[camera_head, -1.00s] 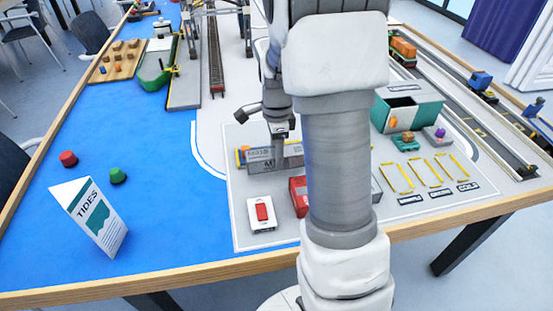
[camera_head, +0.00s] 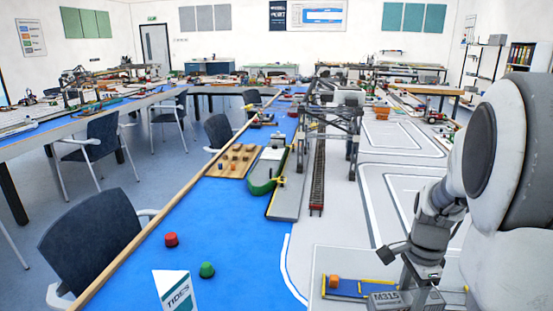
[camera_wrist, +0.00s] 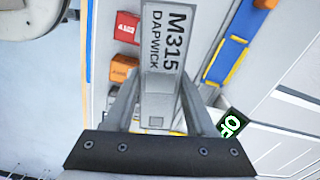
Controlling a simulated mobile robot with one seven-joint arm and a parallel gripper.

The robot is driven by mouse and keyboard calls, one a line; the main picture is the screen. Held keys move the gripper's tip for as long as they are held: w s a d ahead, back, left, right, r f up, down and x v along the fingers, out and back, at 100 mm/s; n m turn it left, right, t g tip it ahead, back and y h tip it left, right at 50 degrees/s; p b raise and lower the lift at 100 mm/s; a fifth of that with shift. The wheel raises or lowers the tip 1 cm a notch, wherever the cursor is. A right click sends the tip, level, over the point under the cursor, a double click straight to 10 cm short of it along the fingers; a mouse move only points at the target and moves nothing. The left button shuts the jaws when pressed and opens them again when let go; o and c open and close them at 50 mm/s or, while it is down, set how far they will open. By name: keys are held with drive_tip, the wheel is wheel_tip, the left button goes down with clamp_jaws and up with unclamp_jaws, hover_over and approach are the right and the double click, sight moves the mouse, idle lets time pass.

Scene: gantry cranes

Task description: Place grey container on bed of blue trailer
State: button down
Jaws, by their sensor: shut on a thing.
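My gripper (camera_wrist: 160,108) is shut on the grey container (camera_wrist: 160,50), which is marked M315 DAPWICK. In the head view my gripper (camera_head: 418,282) points down at the lower right, with the grey container (camera_head: 392,300) below it, partly cut off by the frame edge. The blue trailer (camera_head: 358,290), with yellow edges, lies just left of and behind the container, with an orange block (camera_head: 334,282) at its left end. In the wrist view the blue trailer (camera_wrist: 226,55) is right of the container, apart from it in the picture. I cannot tell the gap in height.
Red (camera_wrist: 127,28) and orange (camera_wrist: 122,68) boxes lie left of the container in the wrist view. A green lit sign (camera_wrist: 232,124) is at right. A gantry crane (camera_head: 330,135) and rail track (camera_head: 317,175) stand further back. A TIDES card (camera_head: 175,290) stands at front left.

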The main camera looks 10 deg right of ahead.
drive_tip(key=w+a+n+p, duration=0.4)
drive_tip(key=a+n+p, duration=0.2)
drive_tip(key=a+n, duration=0.3)
drive_tip(key=w+a+r+n+p, duration=0.1)
drive_tip(key=w+a+n+p, duration=0.3)
drive_tip(key=a+n, duration=0.5)
drive_tip(key=shift+w+n+p, duration=0.15)
drive_tip(key=shift+n+p, duration=0.25)
drive_tip(key=shift+p, duration=0.55)
